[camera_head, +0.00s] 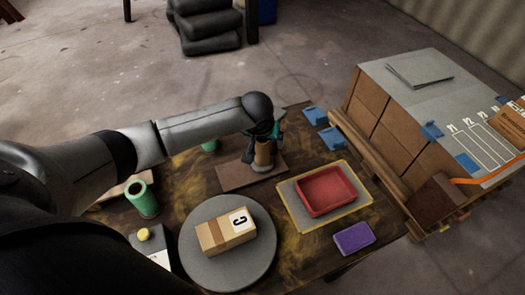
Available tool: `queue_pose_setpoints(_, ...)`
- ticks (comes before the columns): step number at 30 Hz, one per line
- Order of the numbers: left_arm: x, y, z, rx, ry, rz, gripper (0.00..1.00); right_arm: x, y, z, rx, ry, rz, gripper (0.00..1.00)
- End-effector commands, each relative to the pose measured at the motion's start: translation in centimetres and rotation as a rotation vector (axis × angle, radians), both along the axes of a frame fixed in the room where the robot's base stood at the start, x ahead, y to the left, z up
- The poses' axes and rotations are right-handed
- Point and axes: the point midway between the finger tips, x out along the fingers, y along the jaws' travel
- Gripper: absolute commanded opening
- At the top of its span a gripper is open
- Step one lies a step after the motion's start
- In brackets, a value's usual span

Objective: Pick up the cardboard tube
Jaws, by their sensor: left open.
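The cardboard tube (263,157) is a small brown cylinder standing upright on a flat brown board (236,176) near the far edge of the table. My left gripper (264,140) is open and points down at the tube, with its fingers at the tube's upper part. The gripper and wrist hide the tube's top. I cannot tell whether the fingers touch it. My right gripper is not in view.
Green cylinders (145,201) stand left of the board. A grey disc (205,270) bears a cardboard box (226,231). A red tray (326,190) and a purple block (354,238) lie right. Stacked cartons (384,130) stand beyond the table's right edge.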

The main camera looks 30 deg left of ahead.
Motion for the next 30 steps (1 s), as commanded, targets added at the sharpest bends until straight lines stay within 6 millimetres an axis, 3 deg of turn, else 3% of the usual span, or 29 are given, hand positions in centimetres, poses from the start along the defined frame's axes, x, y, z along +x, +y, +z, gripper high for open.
queue_pose_setpoints(9, 1.1, 0.9, -4.0, 0.0, 0.001, 0.001, 0.93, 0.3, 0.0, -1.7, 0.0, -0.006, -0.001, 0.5)
queue_pose_setpoints(21, 1.4, 1.0, -4.8, 0.0, 0.001, -0.001, 0.91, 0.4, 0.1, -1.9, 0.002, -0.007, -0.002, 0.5)
queue_pose_setpoints(30, 1.4, 1.0, -4.8, 0.0, 0.001, -0.001, 0.58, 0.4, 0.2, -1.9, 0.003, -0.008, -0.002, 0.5)
